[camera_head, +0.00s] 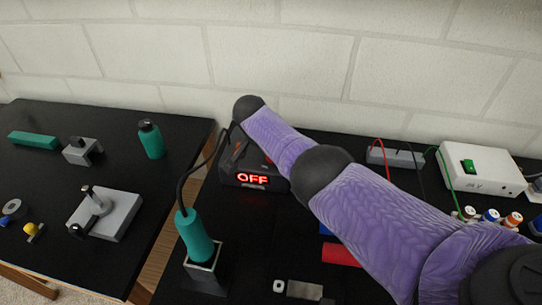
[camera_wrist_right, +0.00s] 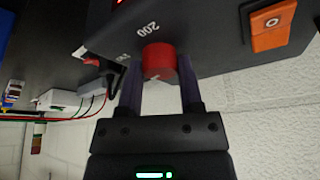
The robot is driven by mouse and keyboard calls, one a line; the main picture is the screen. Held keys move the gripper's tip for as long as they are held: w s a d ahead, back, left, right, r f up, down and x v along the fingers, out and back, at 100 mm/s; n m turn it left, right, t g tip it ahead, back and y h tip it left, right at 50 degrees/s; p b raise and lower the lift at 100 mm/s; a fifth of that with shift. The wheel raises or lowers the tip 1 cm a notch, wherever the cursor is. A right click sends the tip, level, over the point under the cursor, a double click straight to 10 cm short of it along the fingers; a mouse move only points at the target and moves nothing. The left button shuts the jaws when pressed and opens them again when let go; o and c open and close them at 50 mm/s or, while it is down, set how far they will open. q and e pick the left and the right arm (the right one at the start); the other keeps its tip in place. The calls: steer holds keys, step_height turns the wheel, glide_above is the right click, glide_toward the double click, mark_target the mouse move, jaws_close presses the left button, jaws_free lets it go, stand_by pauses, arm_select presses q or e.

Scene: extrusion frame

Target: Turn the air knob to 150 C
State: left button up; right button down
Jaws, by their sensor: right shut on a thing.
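The dark station (camera_head: 235,165) stands near the wall in the head view, and its red display (camera_head: 252,179) reads "OFF". In the right wrist view its panel (camera_wrist_right: 205,25) fills the top, with a red knob (camera_wrist_right: 160,62) and the marking "200" beside it. My right gripper (camera_wrist_right: 160,80) has one finger on each side of the red knob and is shut on it. In the head view my purple right arm reaches across the station and hides that gripper. My left gripper is not in view.
An orange switch (camera_wrist_right: 272,24) sits on the same panel. A teal-handled tool (camera_head: 195,237) stands in a holder before the station, its cable running back to it. A white box (camera_head: 482,170) with a green switch stands at right. A red cylinder (camera_head: 341,254) lies beneath my arm.

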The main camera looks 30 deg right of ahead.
mark_target(263, 161)
steer(key=m+b, duration=0.2)
steer(key=b, duration=0.1)
steer(key=m+g+b, duration=0.1)
steer(key=m+b, duration=0.1)
steer(key=b, duration=0.1)
steer(key=shift+w+f+h, duration=0.1)
steer(key=shift+f+h, duration=0.1)
steer(key=shift+h, duration=0.1)
steer(key=shift+r+m+g+b, duration=0.1)
steer(key=shift+m+g+b, duration=0.3)
steer(key=shift+m+b, duration=0.15)
steer(key=shift+r+b, duration=0.15)
steer(key=shift+b, duration=0.2)
steer(key=shift+c, duration=1.2)
jaws_free()
steer(key=shift+r, duration=0.1)
steer(key=p+v, duration=0.2)
steer(key=v, duration=0.3)
steer(key=shift+w+r, duration=0.1)
steer(key=shift+r, duration=0.3)
steer(key=shift+v, duration=2)
